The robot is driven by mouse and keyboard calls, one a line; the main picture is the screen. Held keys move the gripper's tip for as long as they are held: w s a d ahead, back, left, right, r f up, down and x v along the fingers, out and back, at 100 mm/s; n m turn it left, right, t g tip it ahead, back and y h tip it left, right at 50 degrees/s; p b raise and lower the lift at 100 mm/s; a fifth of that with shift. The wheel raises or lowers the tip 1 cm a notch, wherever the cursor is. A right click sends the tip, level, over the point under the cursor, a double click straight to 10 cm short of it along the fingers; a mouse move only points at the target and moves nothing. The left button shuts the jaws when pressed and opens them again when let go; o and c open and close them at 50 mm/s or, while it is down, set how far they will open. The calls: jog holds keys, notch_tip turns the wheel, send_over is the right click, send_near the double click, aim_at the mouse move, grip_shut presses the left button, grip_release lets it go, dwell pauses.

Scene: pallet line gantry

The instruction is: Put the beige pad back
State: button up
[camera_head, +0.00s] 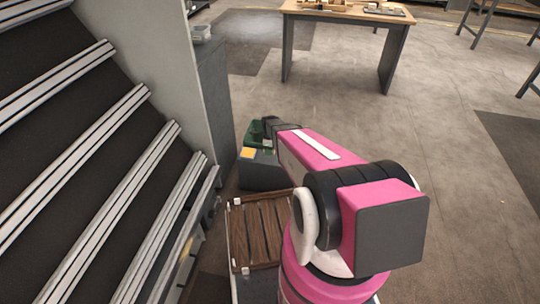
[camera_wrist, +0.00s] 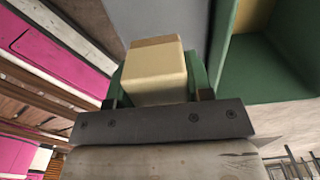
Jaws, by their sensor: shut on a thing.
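The beige pad (camera_wrist: 155,75) is a block held between the green-sided fingers of my gripper (camera_wrist: 156,62) in the wrist view. My gripper is shut on it. A green bin (camera_wrist: 262,68) is close on the right in that view, with a beige-yellow patch inside its upper part. In the head view the green bin (camera_head: 254,133) shows past the end of my pink arm. My gripper is near it there, but the held pad cannot be made out.
A dark grey box (camera_head: 262,176) with a yellow-orange patch on top stands in front of the green bin. A slatted wooden pallet (camera_head: 258,232) lies nearer. A sloped rack with metal rails (camera_head: 75,150) fills the left. A wooden-topped table (camera_head: 345,11) stands behind.

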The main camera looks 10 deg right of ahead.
aim_at(270, 158)
jog(key=shift+d+f, duration=0.15)
jog(key=shift+f, duration=1.95)
jog(key=o, duration=0.8)
jog(key=shift+f, duration=0.1)
jog(key=shift+o, duration=0.2)
notch_tip(270, 158, up, 12)
jog(key=shift+s+r, duration=0.1)
jog(key=shift+r, duration=0.1)
jog(key=s+r+n, duration=1.5)
jog(key=s+n, duration=0.5)
jog(key=n, duration=0.2)
jog(key=shift+r, duration=0.15)
